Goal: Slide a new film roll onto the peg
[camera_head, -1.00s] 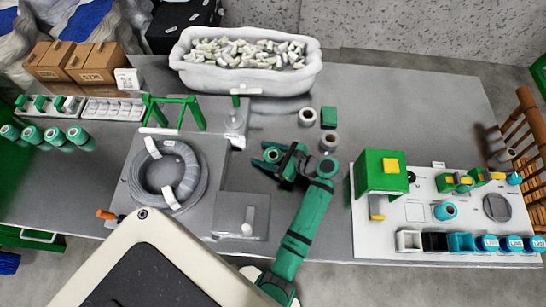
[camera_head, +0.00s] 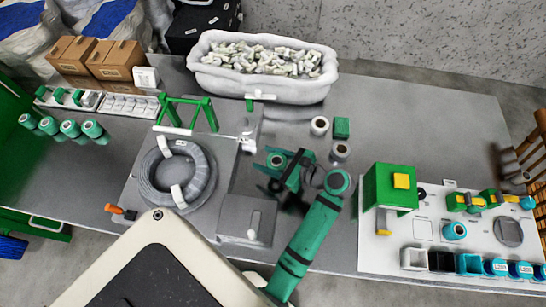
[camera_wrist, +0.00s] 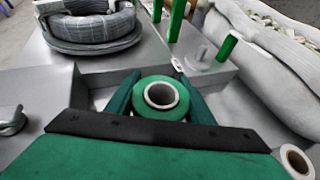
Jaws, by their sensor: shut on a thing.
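My gripper (camera_head: 276,166) is shut on a green film roll (camera_wrist: 160,98) with a pale hollow core. The roll sits between the fingers with its open core facing up; in the head view the roll (camera_head: 276,159) shows at the fingertips. A short pale peg (camera_wrist: 200,56) stands upright on a grey block beyond the roll in the wrist view. In the head view the peg (camera_head: 246,128) is to the upper left of my gripper. The roll is apart from the peg. The held roll's underside is hidden.
A green frame (camera_head: 188,113) and a cable coil (camera_head: 177,174) stand to the left. A white bin (camera_head: 262,90) is behind. Several green rolls (camera_head: 70,128) stand far left.

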